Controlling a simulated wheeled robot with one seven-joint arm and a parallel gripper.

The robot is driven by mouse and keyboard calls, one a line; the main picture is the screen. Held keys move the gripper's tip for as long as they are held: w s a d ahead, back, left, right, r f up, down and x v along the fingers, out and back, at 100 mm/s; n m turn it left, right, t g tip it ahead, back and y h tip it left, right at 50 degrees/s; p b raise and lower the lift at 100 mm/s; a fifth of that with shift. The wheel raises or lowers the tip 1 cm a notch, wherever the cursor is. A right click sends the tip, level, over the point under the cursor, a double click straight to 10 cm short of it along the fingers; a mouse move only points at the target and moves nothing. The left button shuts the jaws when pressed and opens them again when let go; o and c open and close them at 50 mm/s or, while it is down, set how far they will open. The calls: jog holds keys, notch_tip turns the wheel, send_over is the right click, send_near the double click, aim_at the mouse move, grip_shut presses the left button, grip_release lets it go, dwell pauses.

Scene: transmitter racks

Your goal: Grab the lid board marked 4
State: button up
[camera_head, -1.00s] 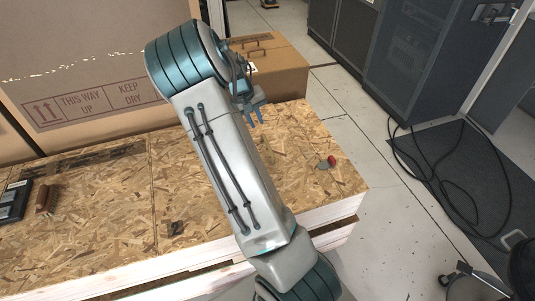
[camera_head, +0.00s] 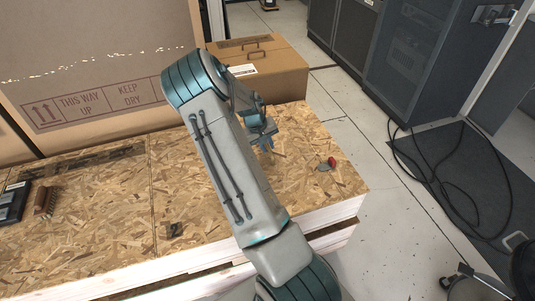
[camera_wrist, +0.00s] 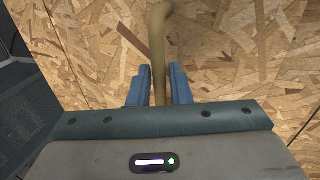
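The pale chipboard top (camera_head: 110,205) of a low crate spans the head view, with a seam across it. A dark mark (camera_head: 175,229) near its front looks like a 2; I cannot read a 4 anywhere. My gripper (camera_head: 266,146) points down over the right part of the board, partly behind my arm. In the wrist view its blue fingers (camera_wrist: 158,87) are apart, one on each side of a tan curved bar (camera_wrist: 158,45), like a handle, in front of the chipboard (camera_wrist: 240,60). I cannot tell whether they touch it.
A red-and-grey item (camera_head: 328,164) lies on the board, right of my gripper. A dark device (camera_head: 13,203) and a brown brush-like item (camera_head: 45,199) lie at the left. Cardboard boxes (camera_head: 265,70) stand behind. Black cables (camera_head: 450,180) lie on the floor at right.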

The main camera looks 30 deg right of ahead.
jog(key=shift+d+f, duration=0.1)
jog(key=shift+f, duration=0.2)
grip_shut()
jog(key=shift+r, duration=0.1)
dwell(1.1)
